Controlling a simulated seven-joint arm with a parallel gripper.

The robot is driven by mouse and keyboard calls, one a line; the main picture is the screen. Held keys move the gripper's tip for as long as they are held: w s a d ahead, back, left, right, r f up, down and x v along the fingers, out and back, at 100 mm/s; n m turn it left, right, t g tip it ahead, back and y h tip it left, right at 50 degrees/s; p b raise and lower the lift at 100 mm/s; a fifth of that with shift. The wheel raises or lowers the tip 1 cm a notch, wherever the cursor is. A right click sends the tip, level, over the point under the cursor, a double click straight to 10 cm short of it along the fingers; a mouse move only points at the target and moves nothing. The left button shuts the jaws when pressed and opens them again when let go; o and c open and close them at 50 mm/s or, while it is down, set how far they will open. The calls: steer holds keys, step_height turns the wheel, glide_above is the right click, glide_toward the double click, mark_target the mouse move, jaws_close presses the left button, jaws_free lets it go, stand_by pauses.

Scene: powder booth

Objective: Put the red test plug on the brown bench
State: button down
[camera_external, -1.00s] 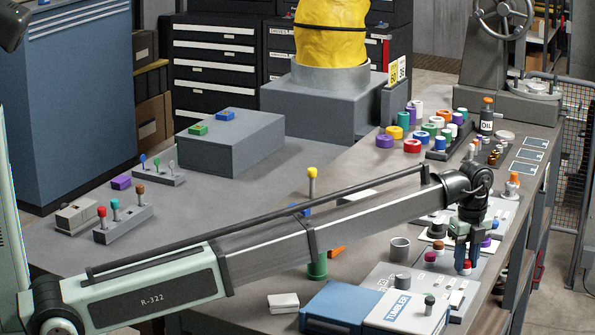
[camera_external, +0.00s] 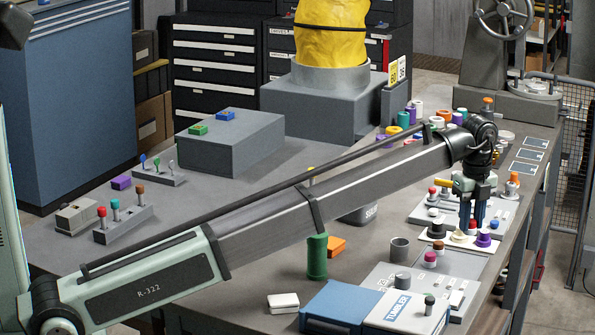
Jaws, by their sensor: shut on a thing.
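My gripper (camera_external: 472,218) is over the right-hand workbench, pointing down, with blue fingers. It is shut on a small red plug (camera_external: 473,228), which shows only partly between the fingers. The plug is just above or among the small parts on a pale panel (camera_external: 477,247); I cannot tell whether it touches anything. The brown-grey bench (camera_external: 382,234) lies under the panels and parts, with a bare strip left of them.
A black knob (camera_external: 437,229), a cream cone (camera_external: 459,237) and a purple knob (camera_external: 484,240) stand close around the gripper. A blue-and-white case (camera_external: 345,305) lies in front.

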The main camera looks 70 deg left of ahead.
steer(key=r, duration=0.2)
steer(key=a+r, duration=0.1)
steer(key=r, duration=0.1)
steer(key=shift+r, duration=0.4)
steer(key=s+a+n, duration=0.3)
steer(key=s+a, duration=0.2)
steer(key=a, duration=1)
steer(key=s+a+n, duration=0.3)
steer(key=s+a, duration=0.1)
steer(key=a, duration=1.1)
steer(key=s+a+n, duration=0.3)
steer(key=s+a, duration=0.2)
steer(key=a, duration=1)
steer(key=s+a+n, duration=0.9)
steer(key=s+a, duration=2.1)
steer(key=a, duration=0.1)
steer(key=shift+s+a+f, duration=0.1)
steer(key=shift+s+f, duration=0.05)
steer(key=shift+f, duration=3.3)
steer(key=shift+s+a+f, duration=0.1)
steer(key=shift+f, duration=3.35)
steer(key=shift+s+f, duration=0.15)
steer(key=shift+f, duration=3.3)
steer(key=shift+f, duration=0.1)
